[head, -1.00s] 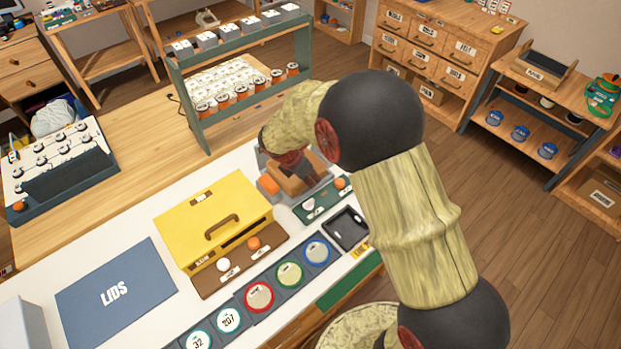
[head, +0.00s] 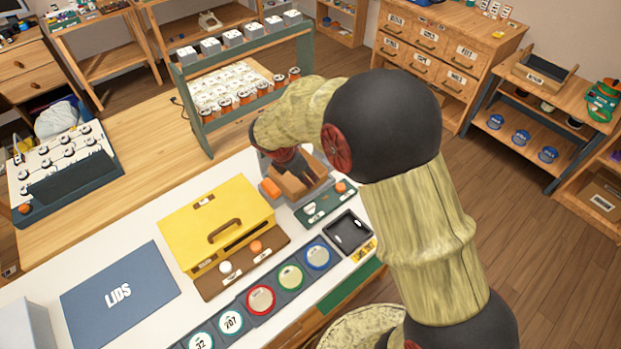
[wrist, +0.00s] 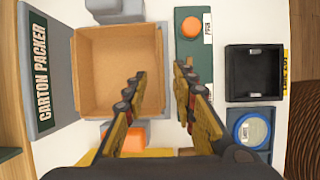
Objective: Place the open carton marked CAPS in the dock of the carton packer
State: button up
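An open brown carton (wrist: 105,70) sits at the grey carton packer (wrist: 57,70), in what looks like its dock; no CAPS mark is readable. A dark sign reading CARTON PACKER (wrist: 41,70) is on the left. In the wrist view my gripper (wrist: 161,72) is open, its fingers apart on either side of the carton's right wall: the left finger overlaps the carton's inside, the right one is outside. Whether they touch the wall I cannot tell. In the head view the carton (head: 297,182) shows below my wrist, which hides part of it.
A green panel with an orange button (wrist: 191,27) and a black tray (wrist: 254,72) are right of the carton. An orange block (wrist: 123,138) is close in front. The yellow box (head: 210,215), LIDS board (head: 120,297) and rack (head: 200,110) crowd the bench.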

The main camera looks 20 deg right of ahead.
jog(key=s+d+r+m+t+y+p, duration=0.1)
jog(key=s+r+m, duration=0.55)
jog(key=r, duration=0.35)
jog(key=s+d+r+m+y, duration=0.1)
jog(key=s+r+m, duration=0.5)
jog(key=r, duration=0.4)
jog(key=s+r+m+t+y, duration=0.1)
jog(key=s+r+m, duration=0.1)
jog(key=s+m, duration=0.3)
jog(key=s+r+m+t+y, duration=0.1)
jog(key=s+m, duration=0.4)
jog(key=s, duration=0.5)
jog(key=shift+r+t, duration=0.3)
jog(key=shift+r, duration=0.6)
jog(key=shift+o, duration=0.2)
jog(key=shift+d, duration=0.1)
